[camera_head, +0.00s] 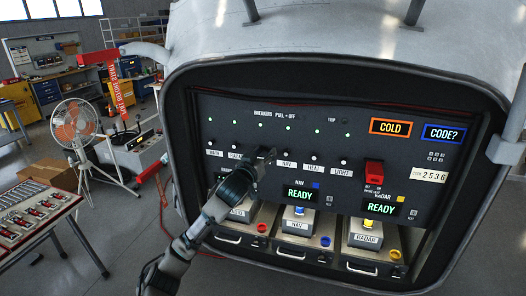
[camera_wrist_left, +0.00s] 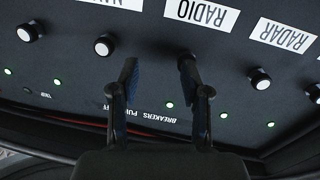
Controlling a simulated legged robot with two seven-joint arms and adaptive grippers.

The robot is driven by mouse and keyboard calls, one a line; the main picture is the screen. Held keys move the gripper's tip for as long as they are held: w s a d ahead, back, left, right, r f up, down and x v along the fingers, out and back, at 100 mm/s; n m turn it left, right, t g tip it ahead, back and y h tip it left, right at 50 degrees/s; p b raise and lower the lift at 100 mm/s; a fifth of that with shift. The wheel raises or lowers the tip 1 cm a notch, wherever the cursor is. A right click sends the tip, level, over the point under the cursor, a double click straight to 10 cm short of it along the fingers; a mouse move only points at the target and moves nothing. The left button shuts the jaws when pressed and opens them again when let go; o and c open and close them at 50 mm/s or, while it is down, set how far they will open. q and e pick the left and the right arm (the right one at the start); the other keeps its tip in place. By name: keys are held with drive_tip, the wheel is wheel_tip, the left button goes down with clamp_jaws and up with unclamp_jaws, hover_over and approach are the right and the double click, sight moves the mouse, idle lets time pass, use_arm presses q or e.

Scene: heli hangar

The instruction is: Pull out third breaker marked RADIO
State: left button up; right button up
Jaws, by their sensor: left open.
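The breaker row runs across the black panel (camera_head: 330,140). My left gripper (camera_wrist_left: 159,72) is open. Its right-hand finger overlaps the RADIO knob in the picture, and the gap between the fingers is empty; contact cannot be told. In the head view, my left gripper (camera_head: 266,153) is at the breaker row between RADAR and NAV, hiding the RADIO breaker. My right gripper is out of view.
Neighbouring knobs are close: RADAR (camera_wrist_left: 260,78) and NAV (camera_wrist_left: 104,45). Green lights line the panel above the row. A red switch cover (camera_head: 374,172) is at right. Equipment boxes, including one marked RADAR (camera_head: 367,238), sit below. A fan (camera_head: 76,125) stands left.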

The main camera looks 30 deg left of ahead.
use_arm(q)
drive_tip(key=shift+w+a, duration=0.1)
drive_tip(key=shift+a, duration=0.1)
drive_tip(key=a, duration=0.1)
drive_tip(key=a+f, duration=0.1)
drive_tip(key=a, duration=0.1)
drive_tip(key=shift+a, duration=0.25)
drive_tip(key=shift+c, duration=0.7)
drive_tip(key=shift+w+a, duration=0.1)
drive_tip(key=shift+a, duration=0.3)
clamp_jaws()
drive_tip(key=shift+s+d, duration=0.8)
drive_tip(key=shift+d, duration=0.1)
drive_tip(key=shift+o, duration=0.7)
unclamp_jaws()
drive_tip(key=shift+s+d+r, duration=0.1)
drive_tip(key=shift+d+r, duration=0.05)
drive_tip(key=shift+d, duration=0.05)
drive_tip(key=s+d, duration=0.1)
drive_tip(key=s, duration=1.1)
drive_tip(key=shift+d, duration=0.2)
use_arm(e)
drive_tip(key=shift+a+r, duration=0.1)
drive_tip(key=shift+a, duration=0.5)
